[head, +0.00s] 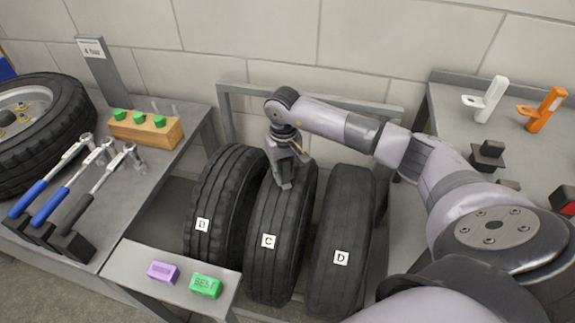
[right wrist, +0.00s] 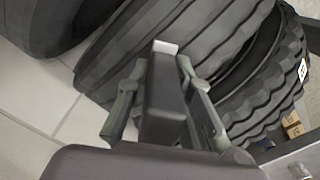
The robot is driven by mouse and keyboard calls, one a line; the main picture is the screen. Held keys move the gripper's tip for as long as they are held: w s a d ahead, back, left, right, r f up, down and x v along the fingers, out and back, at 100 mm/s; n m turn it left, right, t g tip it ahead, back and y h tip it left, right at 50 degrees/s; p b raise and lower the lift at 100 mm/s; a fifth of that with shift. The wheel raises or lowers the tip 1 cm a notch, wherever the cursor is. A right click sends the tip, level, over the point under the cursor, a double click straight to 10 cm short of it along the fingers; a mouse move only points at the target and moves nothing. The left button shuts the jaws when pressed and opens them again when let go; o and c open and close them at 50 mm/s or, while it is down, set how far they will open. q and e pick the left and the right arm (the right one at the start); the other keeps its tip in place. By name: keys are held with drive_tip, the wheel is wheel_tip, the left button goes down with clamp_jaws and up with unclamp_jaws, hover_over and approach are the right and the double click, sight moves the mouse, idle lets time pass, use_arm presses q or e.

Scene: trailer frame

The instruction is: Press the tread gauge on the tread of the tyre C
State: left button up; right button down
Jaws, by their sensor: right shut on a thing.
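Tyre C (head: 268,270) stands upright in the rack between tyre B (head: 212,225) and tyre D (head: 342,225), its white label facing the front. My right gripper (head: 285,182) points down at the upper tread of tyre C. In the right wrist view it is shut on the tread gauge (right wrist: 165,95), a dark block with a pale tip, held between the two fingers. The pale tip lies over a tyre's tread; I cannot tell whether it touches. In the head view the gripper mostly hides the gauge. My left gripper is not in view.
A purple block (head: 162,272) and a green block (head: 206,286) lie on the small front shelf (head: 125,262). Wrenches and a wooden block (head: 146,128) with green-topped pieces are on the left bench. White (head: 490,100) and orange (head: 543,110) tools stand on the right bench.

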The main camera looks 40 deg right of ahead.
sight(284, 164)
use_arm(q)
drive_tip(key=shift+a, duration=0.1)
use_arm(e)
drive_tip(key=shift+s, duration=0.15)
drive_tip(key=shift+r+p, duration=0.85)
drive_tip(key=shift+r, duration=0.4)
drive_tip(key=shift+r+p, duration=0.75)
drive_tip(key=shift+r, duration=0.9)
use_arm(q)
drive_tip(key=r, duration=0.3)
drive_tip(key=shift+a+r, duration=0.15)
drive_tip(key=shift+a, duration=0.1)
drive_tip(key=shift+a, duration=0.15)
use_arm(e)
drive_tip(key=shift+r, duration=0.1)
